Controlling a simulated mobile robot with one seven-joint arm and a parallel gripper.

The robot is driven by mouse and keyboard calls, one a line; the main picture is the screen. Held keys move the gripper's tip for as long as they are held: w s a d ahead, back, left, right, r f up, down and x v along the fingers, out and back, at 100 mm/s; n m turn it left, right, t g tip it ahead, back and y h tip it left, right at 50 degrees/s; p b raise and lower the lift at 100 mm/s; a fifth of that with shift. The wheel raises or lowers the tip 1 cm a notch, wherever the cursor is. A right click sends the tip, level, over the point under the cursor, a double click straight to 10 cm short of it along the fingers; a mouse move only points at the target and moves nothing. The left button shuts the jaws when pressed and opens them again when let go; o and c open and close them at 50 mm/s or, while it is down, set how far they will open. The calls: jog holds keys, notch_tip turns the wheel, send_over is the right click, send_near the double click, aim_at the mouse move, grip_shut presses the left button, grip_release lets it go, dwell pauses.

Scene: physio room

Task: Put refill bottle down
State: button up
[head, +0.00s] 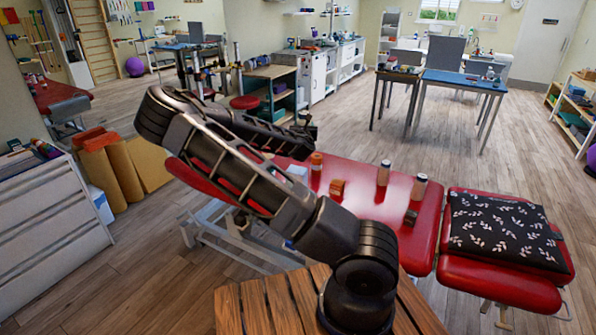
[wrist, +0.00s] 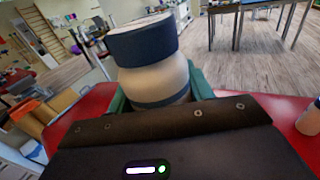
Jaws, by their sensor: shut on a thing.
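In the wrist view a pale, rounded refill bottle (wrist: 158,80) with a dark blue cap stands roughly upright between the teal finger pads of my gripper (wrist: 160,92). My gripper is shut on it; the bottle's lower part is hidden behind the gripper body. In the head view my gripper (head: 300,132) is at the far end of my arm, over the back of the red treatment table (head: 345,212). The held bottle cannot be made out there. Whether its base touches the table cannot be seen.
A black patterned cushion (head: 503,230) lies at the right.

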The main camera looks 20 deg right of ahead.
jog(key=w+a+r, duration=0.2)
jog(key=w+r, duration=0.1)
jog(key=r, duration=0.1)
send_over(297, 168)
notch_tip(297, 168, down, 20)
dwell(0.5)
jog(key=o, duration=1.1)
jog(key=shift+f, duration=0.1)
